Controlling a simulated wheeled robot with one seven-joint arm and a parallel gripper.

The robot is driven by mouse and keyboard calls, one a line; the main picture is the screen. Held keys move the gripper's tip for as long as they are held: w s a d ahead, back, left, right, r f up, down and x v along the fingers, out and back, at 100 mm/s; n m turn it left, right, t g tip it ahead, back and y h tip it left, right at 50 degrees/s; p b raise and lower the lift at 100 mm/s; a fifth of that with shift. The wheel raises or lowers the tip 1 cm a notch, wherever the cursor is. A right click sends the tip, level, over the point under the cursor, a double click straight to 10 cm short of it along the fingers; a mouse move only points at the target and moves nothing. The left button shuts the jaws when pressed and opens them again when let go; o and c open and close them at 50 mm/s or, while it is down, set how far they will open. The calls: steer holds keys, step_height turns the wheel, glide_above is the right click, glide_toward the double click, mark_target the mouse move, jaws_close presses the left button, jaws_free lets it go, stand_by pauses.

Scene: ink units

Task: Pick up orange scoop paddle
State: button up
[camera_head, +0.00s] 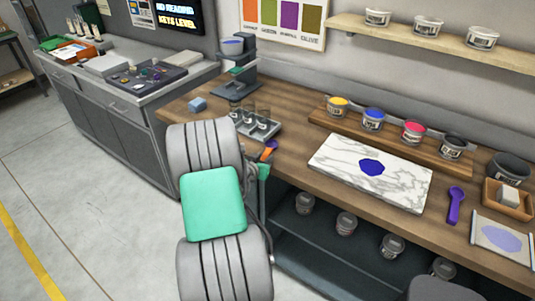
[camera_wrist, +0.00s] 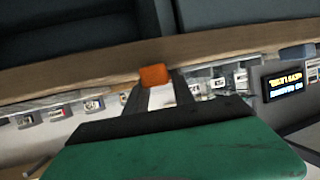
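The orange scoop paddle (camera_head: 266,153) shows only as a small orange patch near the front edge of the wooden bench, just past my arm. Its rest is hidden. In the wrist view an orange block-like part (camera_wrist: 154,75) sits at the tips of my gripper (camera_wrist: 157,84). The two dark fingers stand apart, with a pale gap between them. The orange part spans most of the gap at the tips; I cannot tell whether the fingers touch it. In the head view my gripper is mostly hidden behind my arm.
A metal rack of small cups (camera_head: 257,127) stands close behind the paddle. A purple scoop (camera_head: 455,204) lies to the right, beside a marble slab (camera_head: 370,170) with blue ink. Ink cans line a wooden riser (camera_head: 390,142). The bench edge and lower shelf (camera_head: 325,250) are near my arm.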

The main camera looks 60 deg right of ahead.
jaws_close()
stand_by(0.5)
steer(key=shift+r, duration=0.5)
steer(key=s+a+r+b, duration=0.3)
steer(key=s+a+r, duration=0.4)
steer(key=a+r, duration=0.4)
steer(key=shift+s+a+r, duration=0.35)
steer(key=shift+r, duration=0.15)
